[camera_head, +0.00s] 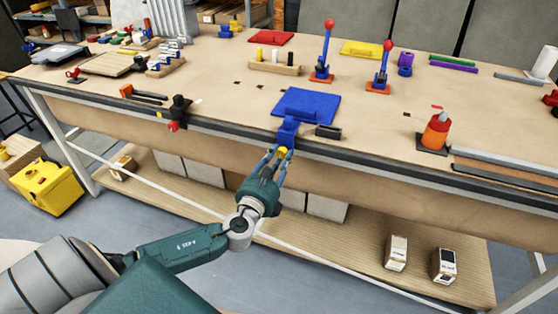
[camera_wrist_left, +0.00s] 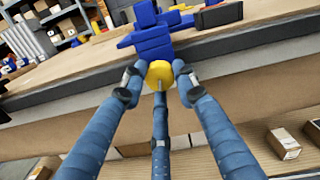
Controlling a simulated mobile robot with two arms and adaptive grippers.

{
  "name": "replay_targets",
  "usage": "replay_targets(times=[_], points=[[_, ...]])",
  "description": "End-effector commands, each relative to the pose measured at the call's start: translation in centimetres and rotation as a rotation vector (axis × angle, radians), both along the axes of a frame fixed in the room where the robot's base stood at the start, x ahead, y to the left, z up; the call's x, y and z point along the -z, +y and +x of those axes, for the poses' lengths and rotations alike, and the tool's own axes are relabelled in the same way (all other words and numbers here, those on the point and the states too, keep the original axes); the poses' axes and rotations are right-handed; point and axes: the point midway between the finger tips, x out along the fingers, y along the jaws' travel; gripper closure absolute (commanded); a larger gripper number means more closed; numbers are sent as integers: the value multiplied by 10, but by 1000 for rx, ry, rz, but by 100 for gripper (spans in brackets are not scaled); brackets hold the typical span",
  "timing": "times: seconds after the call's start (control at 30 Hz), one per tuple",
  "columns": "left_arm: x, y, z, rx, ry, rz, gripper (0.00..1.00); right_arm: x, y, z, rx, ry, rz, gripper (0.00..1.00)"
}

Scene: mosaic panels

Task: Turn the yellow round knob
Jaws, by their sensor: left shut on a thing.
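The yellow round knob (camera_head: 283,152) sits on the front of a blue block (camera_head: 288,130) at the table's front edge. My left gripper (camera_head: 281,156) reaches up to it from below and is shut on it. In the left wrist view the knob (camera_wrist_left: 160,74) lies between the blue-grey fingers (camera_wrist_left: 159,82), with the blue block (camera_wrist_left: 151,42) right behind it. The fingers cover the sides of the knob. No marking on the knob that tells its angle is clear. My right gripper is not in view.
The workbench (camera_head: 220,95) carries a blue panel (camera_head: 306,105), red-knobbed levers (camera_head: 326,50), an orange-red cylinder (camera_head: 437,130) and a black block (camera_head: 328,132) just right of the knob. A lower shelf (camera_head: 350,240) lies under the bench. A yellow toolbox (camera_head: 50,187) stands at left.

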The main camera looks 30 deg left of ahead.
Motion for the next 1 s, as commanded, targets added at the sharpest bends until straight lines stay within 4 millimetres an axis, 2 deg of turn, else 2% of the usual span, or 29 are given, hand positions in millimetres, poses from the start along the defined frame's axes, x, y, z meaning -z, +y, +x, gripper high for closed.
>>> replay_targets(times=[0.03, 0.4, 1.0], points=[[8, -2, -2, 2, -4, -47, 97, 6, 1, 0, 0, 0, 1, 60], [8, -3, -1, 1, -85, -393, 97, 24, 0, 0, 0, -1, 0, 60], [6, -3, -1, -2, -218, -949, 97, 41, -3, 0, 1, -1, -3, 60]])
